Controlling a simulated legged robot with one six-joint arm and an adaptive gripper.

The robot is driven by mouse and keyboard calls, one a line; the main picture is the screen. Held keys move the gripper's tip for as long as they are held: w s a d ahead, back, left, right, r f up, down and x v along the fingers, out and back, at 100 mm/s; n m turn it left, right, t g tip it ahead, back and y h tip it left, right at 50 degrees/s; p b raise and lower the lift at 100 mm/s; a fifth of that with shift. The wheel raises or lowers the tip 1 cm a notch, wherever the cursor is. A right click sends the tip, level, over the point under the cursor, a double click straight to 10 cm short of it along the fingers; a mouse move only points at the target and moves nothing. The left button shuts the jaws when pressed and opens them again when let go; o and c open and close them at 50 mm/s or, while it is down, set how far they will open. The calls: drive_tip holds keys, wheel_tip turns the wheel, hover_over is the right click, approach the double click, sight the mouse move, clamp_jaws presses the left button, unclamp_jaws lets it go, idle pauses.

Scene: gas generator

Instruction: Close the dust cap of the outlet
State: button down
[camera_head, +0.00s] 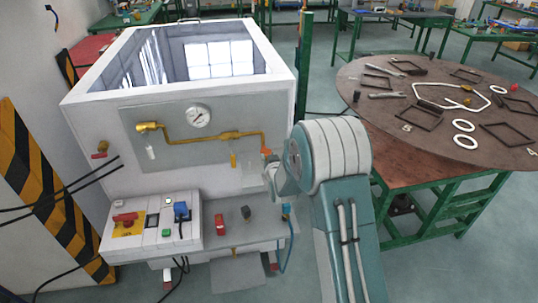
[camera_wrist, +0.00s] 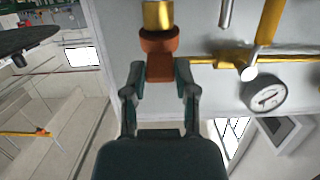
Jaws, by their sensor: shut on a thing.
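The orange dust cap (camera_wrist: 160,67) is between the two fingertips of my gripper (camera_wrist: 160,80) in the wrist view. My gripper is shut on its narrow lower part, with one finger on each side. The cap's wider round part lies against the end of the brass outlet (camera_wrist: 158,15), in line with it. I cannot tell whether it is fully seated. In the head view, the cap is a small orange spot (camera_head: 266,151) at the right end of the brass pipe, and my gripper (camera_head: 269,172) is largely hidden by my arm.
The generator's grey panel (camera_head: 180,153) carries a round gauge (camera_head: 198,116) and brass piping (camera_head: 205,135). A control box (camera_head: 153,222) with switches stands lower left. A round brown table (camera_head: 375,110) with loose parts stands to the right. Striped barriers (camera_head: 35,185) stand at left.

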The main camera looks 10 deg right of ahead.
drive_tip(key=shift+s+f, duration=0.2)
drive_tip(key=shift+f, duration=0.8)
drive_tip(key=shift+s+f, duration=0.15)
drive_tip(key=shift+f, duration=0.9)
drive_tip(key=shift+c, duration=2.3)
unclamp_jaws()
drive_tip(key=shift+o, duration=0.3)
drive_tip(key=shift+w, duration=0.1)
drive_tip(key=shift+a, duration=0.1)
drive_tip(key=shift+r, duration=0.2)
